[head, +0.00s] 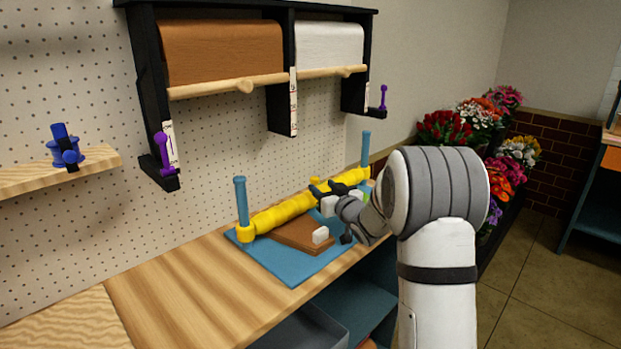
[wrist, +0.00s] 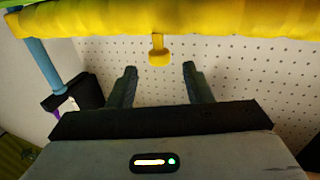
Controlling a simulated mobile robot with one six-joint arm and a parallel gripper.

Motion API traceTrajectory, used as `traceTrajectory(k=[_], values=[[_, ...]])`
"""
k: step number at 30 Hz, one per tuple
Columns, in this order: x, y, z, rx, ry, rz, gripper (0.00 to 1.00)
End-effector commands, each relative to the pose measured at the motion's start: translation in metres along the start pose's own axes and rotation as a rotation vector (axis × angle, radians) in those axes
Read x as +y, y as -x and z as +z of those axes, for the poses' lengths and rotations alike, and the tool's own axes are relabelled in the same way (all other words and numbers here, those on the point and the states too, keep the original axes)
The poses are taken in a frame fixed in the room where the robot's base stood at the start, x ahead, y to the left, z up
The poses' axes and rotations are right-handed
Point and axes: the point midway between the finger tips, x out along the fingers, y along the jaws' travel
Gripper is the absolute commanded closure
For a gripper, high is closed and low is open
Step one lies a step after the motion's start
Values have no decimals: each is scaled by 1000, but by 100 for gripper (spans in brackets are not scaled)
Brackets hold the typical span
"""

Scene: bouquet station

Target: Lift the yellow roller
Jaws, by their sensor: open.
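The yellow roller (head: 281,213) is a long lumpy bar lying between two upright blue posts over a blue mat. It spans the top of the wrist view (wrist: 210,18), with a short yellow knob (wrist: 159,52) sticking out from its middle. My gripper (head: 318,188) is at the roller's middle, toward its right half. In the wrist view my gripper (wrist: 158,72) has its two dark fingers apart, one on each side of the knob's line, with nothing held between them. I cannot tell whether the fingers touch the roller.
The blue posts (head: 241,202) and (head: 366,148) stand at the roller's ends. A brown board (head: 300,236) with a white block (head: 320,235) lies on the blue mat (head: 270,262). Paper rolls hang in a black wall rack (head: 281,95) above. The wooden counter (head: 185,285) is clear at left.

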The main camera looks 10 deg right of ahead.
Motion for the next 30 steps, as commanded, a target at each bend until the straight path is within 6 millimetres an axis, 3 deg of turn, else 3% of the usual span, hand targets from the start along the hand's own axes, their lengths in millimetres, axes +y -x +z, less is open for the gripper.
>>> traceTrajectory(k=[6,12,25,30], values=[[0,-46,0,-1,0,1,54],[0,-73,0,-1,0,1,54],[2,-82,0,-1,0,3,54],[2,-82,0,-1,0,4,68]])
